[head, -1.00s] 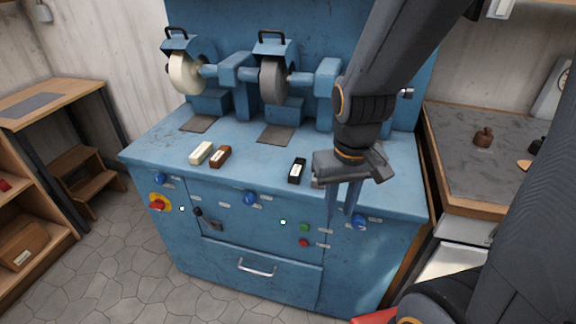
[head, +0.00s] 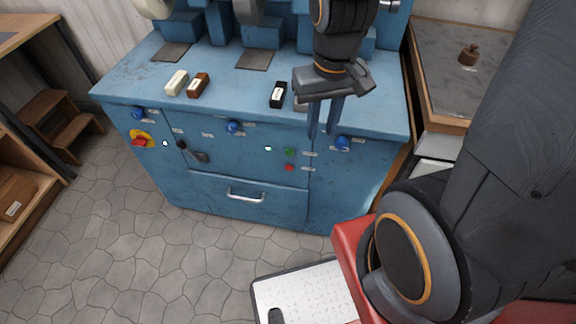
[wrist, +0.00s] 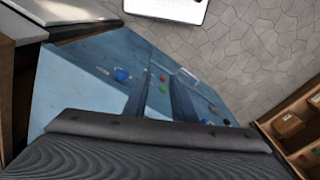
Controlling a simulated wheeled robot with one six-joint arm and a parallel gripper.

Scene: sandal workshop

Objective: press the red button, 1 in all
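The red button (head: 289,168) is a small round button on the front of the blue machine cabinet (head: 245,212), just below a green button (head: 289,152). In the wrist view the red button (wrist: 163,79) shows between the fingers, with the green one beside it. My gripper (head: 323,134) points down in front of the cabinet's top front edge, above and to the right of the red button, apart from it. Its two fingers stand a little apart with nothing between them. The red button is not covered in either view.
A red-and-yellow switch (head: 141,141), several blue knobs and a drawer handle (head: 246,195) are on the same front. A black block (head: 278,94) lies on top near my gripper. A worktop (head: 455,70) stands at right.

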